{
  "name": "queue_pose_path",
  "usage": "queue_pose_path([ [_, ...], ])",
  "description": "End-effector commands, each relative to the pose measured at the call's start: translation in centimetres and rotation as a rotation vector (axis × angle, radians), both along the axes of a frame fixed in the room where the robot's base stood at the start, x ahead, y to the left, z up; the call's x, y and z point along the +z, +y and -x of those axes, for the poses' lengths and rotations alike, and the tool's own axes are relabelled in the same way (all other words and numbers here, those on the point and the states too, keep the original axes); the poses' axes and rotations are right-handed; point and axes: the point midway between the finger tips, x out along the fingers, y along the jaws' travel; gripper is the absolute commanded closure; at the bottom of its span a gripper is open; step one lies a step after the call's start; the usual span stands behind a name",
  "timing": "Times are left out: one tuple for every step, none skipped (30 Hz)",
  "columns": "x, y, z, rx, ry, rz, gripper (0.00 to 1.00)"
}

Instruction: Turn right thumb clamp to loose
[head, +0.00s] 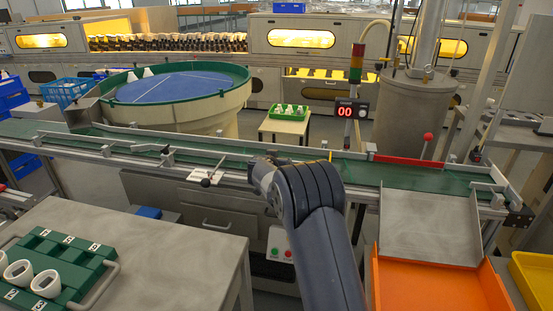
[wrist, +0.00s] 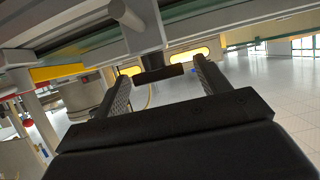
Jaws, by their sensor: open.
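In the wrist view my gripper (wrist: 158,66) is open, with its two fingers well apart. A dark, bar-shaped handle (wrist: 160,77) on a short dark stem shows between the fingertips, under the grey rail structure (wrist: 135,35). It looks like a thumb clamp; I cannot tell whether the fingers touch it or whether it is tight or loose. In the head view my forearm hides the gripper and the part of the conveyor front behind it. A clamp with a black knob (head: 206,182) sits on the near rail, left of my arm.
The green conveyor belt (head: 365,172) runs across behind my arm. A grey table (head: 170,250) with a green tray (head: 48,262) of white parts stands at the left. A metal chute (head: 430,228) and an orange tray (head: 437,285) lie to the right. The counter (head: 347,109) reads 00.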

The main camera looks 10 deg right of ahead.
Motion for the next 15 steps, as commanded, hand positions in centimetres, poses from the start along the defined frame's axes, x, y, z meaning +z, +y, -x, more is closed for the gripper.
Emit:
queue_pose_path([
  [-0.10, -0.15, -0.26, -0.001, 0.001, 0.000, 0.29],
  [-0.17, -0.20, -0.38, -0.001, 0.000, 0.000, 0.29],
  [-0.22, -0.26, -0.50, -0.001, 0.000, 0.000, 0.29],
  [-0.25, -0.28, -0.56, 0.000, 0.000, 0.000, 0.29],
  [-0.27, -0.30, -0.60, 0.000, 0.000, 0.000, 0.29],
  [-0.29, -0.31, -0.63, 0.000, 0.000, 0.000, 0.29],
  [-0.31, -0.32, -0.64, 0.000, 0.000, 0.000, 0.29],
  [-0.31, -0.32, -0.64, 0.000, 0.000, 0.000, 0.29],
  [-0.32, -0.31, -0.64, 0.000, 0.000, 0.000, 0.29],
  [-0.32, -0.31, -0.64, 0.000, 0.000, 0.000, 0.29],
  [-0.31, -0.31, -0.64, 0.000, 0.000, 0.000, 0.29],
  [-0.32, -0.30, -0.63, 0.000, 0.000, 0.000, 0.29],
  [-0.32, -0.30, -0.63, 0.000, 0.000, 0.000, 0.30],
  [-0.32, -0.30, -0.62, 0.000, 0.000, 0.000, 0.32],
  [-0.32, -0.29, -0.63, 0.000, 0.000, 0.000, 0.36],
])
